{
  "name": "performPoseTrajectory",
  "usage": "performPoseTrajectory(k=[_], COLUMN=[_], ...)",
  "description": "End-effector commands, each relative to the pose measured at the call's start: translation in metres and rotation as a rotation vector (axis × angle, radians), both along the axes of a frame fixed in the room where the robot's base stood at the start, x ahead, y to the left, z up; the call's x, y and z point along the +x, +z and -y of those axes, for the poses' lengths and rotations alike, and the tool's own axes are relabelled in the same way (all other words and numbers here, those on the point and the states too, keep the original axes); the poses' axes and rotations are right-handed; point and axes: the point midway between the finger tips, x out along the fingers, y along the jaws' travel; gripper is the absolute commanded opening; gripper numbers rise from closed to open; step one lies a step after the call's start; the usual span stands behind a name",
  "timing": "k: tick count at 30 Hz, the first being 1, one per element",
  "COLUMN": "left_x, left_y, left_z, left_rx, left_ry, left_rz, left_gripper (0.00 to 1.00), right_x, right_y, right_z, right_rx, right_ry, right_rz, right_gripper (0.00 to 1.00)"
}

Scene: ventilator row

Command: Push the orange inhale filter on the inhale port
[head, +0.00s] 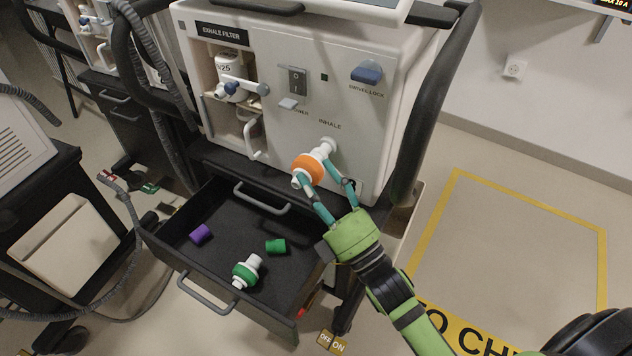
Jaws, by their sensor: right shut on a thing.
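The orange inhale filter (308,168) is an orange disc with white ends. It is at the lower front of the ventilator (290,100), in line with the white inhale port (328,145) under the INHALE label. The filter's upper end meets or nearly meets the port; I cannot tell how far it is seated. My right gripper (326,190), green with teal fingers, comes from the lower right and is shut on the orange filter. The fingers partly cover it. My left gripper is not in view.
An open black drawer (215,205) below holds a green-banded white filter (247,271), a purple cap (200,233) and a green cap (276,246). A black handle bar (432,110) runs along the ventilator's right side. Yellow-marked floor (520,240) at right is clear.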

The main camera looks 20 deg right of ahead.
Motion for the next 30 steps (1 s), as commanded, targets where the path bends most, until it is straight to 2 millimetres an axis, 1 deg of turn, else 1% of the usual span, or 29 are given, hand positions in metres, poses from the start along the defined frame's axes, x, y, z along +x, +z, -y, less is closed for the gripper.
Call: performPoseTrajectory(k=[30], left_x=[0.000], left_y=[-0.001], left_z=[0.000], left_rx=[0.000], left_ry=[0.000], left_rz=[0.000], left_gripper=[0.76], right_x=[0.014], right_y=[0.000], right_z=[0.016], right_rx=[-0.001], right_ry=[0.000], right_rz=[0.002], right_gripper=[0.00])
